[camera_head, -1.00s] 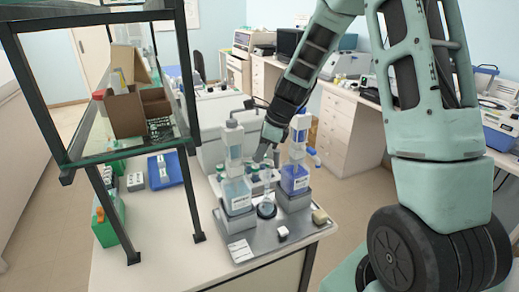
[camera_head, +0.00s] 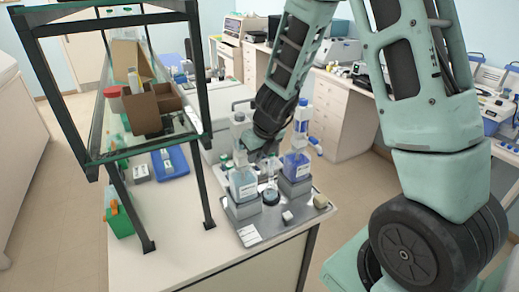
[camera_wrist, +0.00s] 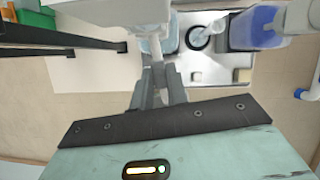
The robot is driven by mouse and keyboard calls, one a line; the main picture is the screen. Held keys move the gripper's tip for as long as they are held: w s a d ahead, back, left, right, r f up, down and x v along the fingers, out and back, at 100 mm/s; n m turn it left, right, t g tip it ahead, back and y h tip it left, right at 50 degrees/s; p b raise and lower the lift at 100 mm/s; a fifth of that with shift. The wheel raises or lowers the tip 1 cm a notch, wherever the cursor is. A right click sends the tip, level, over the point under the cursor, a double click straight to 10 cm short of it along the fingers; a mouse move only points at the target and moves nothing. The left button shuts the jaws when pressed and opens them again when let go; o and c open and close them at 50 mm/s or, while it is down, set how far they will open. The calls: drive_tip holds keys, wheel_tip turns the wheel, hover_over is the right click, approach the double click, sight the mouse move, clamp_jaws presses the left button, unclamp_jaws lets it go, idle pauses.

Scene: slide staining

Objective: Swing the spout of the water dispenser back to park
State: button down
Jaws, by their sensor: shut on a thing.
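The water dispenser, taken to be the left one, has a pale head (camera_head: 239,132) above a bottle of light blue liquid (camera_head: 243,186). My gripper (camera_head: 250,155) is beside its head, on the right. In the wrist view my fingers (camera_wrist: 158,72) are close together, below the large white dispenser head (camera_wrist: 115,10) in the picture. They are shut on what appears to be the spout, which is mostly hidden between them. The second dispenser (camera_head: 297,164), with violet-blue liquid, stands to the right. Its blue-tipped spout (camera_head: 315,145) points right.
Both dispensers stand on a grey tray (camera_head: 262,222) at the table's front end. A small flask (camera_head: 270,182) sits between them. A dark-framed shelf (camera_head: 200,75) with a cardboard box (camera_head: 150,108) rises at the left. A blue tray (camera_head: 169,163) lies behind its legs.

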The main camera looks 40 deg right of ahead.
drive_tip(key=shift+w+a+m+h+p, duration=0.1)
drive_tip(key=shift+a+m+h+p, duration=0.2)
drive_tip(key=shift+a+m, duration=0.4)
drive_tip(key=shift+d, duration=0.1)
drive_tip(key=c, duration=1.4)
unclamp_jaws()
drive_tip(key=shift+o, duration=0.2)
drive_tip(key=p+v, duration=0.7)
drive_tip(key=v, duration=1)
drive_tip(key=shift+r, duration=0.2)
